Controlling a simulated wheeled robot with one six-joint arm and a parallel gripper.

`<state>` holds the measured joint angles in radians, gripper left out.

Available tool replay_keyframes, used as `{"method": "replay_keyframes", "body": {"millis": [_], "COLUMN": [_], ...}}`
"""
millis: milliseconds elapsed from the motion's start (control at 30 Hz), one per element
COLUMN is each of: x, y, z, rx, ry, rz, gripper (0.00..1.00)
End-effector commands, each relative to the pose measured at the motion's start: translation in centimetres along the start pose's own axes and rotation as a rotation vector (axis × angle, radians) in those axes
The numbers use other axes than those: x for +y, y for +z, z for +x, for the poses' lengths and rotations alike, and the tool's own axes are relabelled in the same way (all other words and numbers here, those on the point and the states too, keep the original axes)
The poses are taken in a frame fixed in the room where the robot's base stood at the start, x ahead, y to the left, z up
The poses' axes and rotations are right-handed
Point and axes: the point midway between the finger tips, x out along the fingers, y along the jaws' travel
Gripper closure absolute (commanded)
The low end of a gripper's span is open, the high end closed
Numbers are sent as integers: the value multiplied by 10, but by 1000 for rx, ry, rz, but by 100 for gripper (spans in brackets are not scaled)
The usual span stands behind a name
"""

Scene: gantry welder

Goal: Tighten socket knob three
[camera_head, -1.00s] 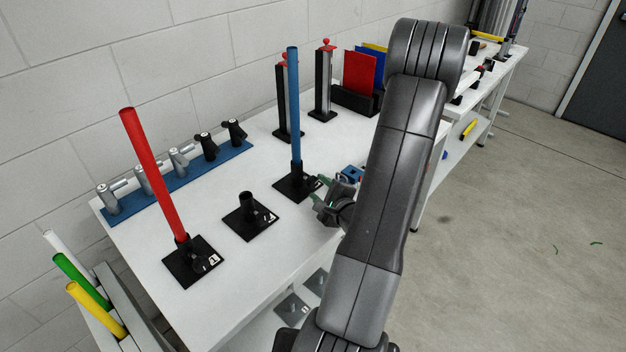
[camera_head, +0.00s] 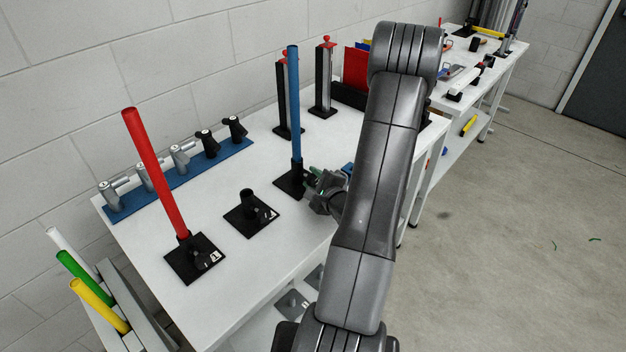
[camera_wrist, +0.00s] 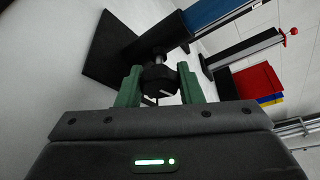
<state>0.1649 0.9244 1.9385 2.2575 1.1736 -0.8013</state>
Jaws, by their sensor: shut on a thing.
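Socket three is a black base plate with a socket (camera_head: 290,181), and a blue rod (camera_head: 294,105) stands upright in it. Its black knob (camera_wrist: 158,82) sits between the green fingers of my gripper (camera_wrist: 157,88) in the wrist view. My gripper (camera_head: 316,180) is shut on the knob, at the right side of the socket in the head view. The base plate (camera_wrist: 105,50) and the blue rod (camera_wrist: 212,10) also show in the wrist view. The arm and gripper hide the knob and the plate's number in the head view.
The socket with a red rod (camera_head: 155,175) and an empty socket (camera_head: 247,208) stand to the left on the white table (camera_head: 235,275). A blue strip (camera_head: 185,182) with several clamp-like fittings lies near the wall. Two black posts with red tops (camera_head: 324,80) stand behind.

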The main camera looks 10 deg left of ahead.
Motion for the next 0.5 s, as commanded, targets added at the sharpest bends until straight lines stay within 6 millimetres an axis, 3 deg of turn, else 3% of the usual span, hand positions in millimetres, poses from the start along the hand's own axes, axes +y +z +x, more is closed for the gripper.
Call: {"method": "replay_keyframes", "body": {"millis": [500], "x": [-1], "y": [0], "z": [0], "rx": [1], "ry": [101], "rz": [240], "gripper": [89]}}
